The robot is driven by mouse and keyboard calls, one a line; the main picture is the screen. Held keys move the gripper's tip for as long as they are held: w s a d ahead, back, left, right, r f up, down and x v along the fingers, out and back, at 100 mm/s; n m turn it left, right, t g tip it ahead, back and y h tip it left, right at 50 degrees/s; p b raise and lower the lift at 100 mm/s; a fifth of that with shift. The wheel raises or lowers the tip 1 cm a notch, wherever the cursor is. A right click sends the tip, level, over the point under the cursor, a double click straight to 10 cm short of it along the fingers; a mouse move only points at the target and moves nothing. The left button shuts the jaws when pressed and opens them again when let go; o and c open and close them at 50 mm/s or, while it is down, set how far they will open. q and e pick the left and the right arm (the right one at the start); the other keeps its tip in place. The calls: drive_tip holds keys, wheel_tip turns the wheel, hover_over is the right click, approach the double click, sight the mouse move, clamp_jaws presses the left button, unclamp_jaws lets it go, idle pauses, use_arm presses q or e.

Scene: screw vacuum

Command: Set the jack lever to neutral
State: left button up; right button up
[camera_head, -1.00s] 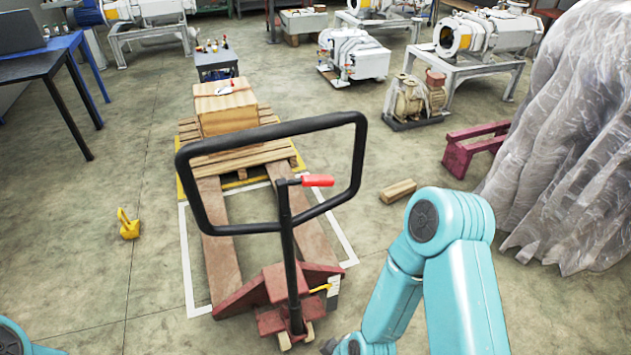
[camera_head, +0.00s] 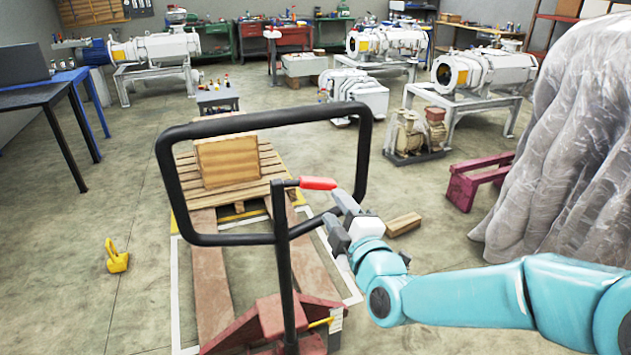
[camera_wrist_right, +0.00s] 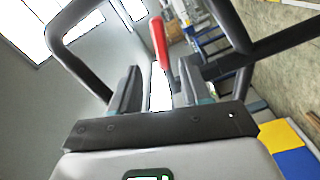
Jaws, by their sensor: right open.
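The jack lever (camera_head: 318,183) is a short red-tipped handle on the upright black post of the pallet jack (camera_head: 283,250). It sticks out to the right inside the black loop handle (camera_head: 165,175). My right gripper (camera_head: 335,208) is open just right of and below the lever's red tip, apart from it. In the right wrist view the red lever (camera_wrist_right: 158,42) stands beyond the gap between the open fingers (camera_wrist_right: 155,92), with the black loop around it. My left gripper is out of view.
A wooden crate (camera_head: 228,161) sits on a wooden pallet (camera_head: 262,155) behind the handle. A wood block (camera_head: 403,224) and a yellow object (camera_head: 117,257) lie on the floor. Plastic-wrapped equipment (camera_head: 560,150) stands at the right.

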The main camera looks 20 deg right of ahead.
sight(320, 187)
drive_tip(key=w+p, duration=0.2)
drive_tip(key=w, duration=0.9)
drive_tip(key=shift+w+f, duration=0.1)
drive_tip(key=shift+w, duration=0.25)
